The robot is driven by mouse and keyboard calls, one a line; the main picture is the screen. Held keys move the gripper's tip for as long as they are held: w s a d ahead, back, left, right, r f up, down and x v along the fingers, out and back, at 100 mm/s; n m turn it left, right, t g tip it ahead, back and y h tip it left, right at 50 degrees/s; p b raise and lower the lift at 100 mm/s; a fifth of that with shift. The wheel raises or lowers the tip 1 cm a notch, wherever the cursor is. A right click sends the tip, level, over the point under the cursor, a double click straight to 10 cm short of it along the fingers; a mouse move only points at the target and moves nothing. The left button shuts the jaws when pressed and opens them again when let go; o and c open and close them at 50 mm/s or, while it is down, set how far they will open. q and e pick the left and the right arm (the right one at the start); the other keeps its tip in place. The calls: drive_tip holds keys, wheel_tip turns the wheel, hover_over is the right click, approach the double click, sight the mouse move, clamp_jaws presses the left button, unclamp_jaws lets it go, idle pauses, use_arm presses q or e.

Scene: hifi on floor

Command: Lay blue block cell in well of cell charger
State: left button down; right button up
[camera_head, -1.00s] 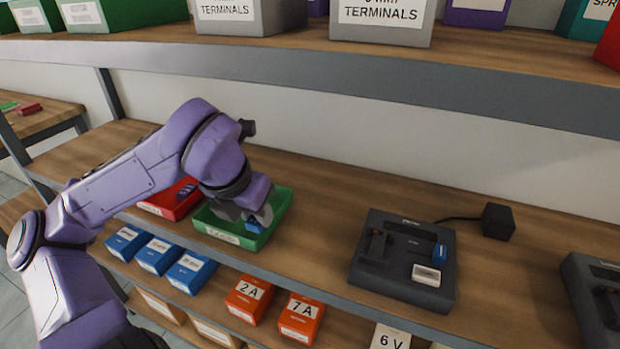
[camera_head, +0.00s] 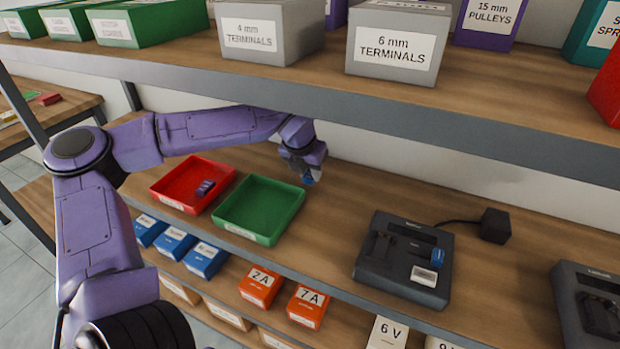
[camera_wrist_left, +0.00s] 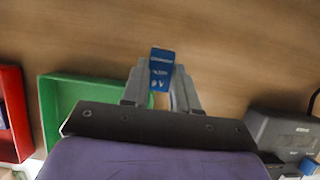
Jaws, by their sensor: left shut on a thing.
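My left gripper (camera_head: 306,172) is shut on the blue block cell (camera_head: 309,180), above the shelf behind and right of the green tray. In the left wrist view the blue cell (camera_wrist_left: 162,70) with white print sits between the fingertips of my left gripper (camera_wrist_left: 160,88). The dark grey cell charger (camera_head: 375,262) lies on the shelf to the right of the gripper. It has a dark upright part at its left, a blue piece at its right and a white label in front. The charger's corner shows in the left wrist view (camera_wrist_left: 285,130). My right gripper is not in view.
An empty green tray (camera_head: 285,228) and a red tray (camera_head: 218,180) holding a purple piece stand to the left. A black adapter (camera_head: 495,226) is cabled to the charger. Another grey device (camera_head: 580,285) is at far right. An upper shelf (camera_head: 400,122) with boxes overhangs.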

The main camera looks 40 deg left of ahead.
sight(309, 177)
use_arm(q)
wheel_tip(309, 177, down, 3)
drive_tip(key=shift+s+p, duration=0.1)
drive_tip(key=shift+p, duration=0.2)
drive_tip(key=shift+w+f+p, duration=0.25)
drive_tip(key=shift+f+p, duration=0.05)
drive_tip(key=shift+p, duration=0.05)
drive_tip(key=shift+f+b, duration=0.3)
drive_tip(key=c, duration=0.9)
unclamp_jaws()
drive_tip(key=shift+o, duration=0.2)
drive_tip(key=shift+r, duration=0.5)
drive_tip(key=v, duration=0.7)
drive_tip(key=shift+s+f+b, duration=0.1)
drive_tip(key=shift+s+b, duration=0.05)
drive_tip(key=shift+b, duration=0.2)
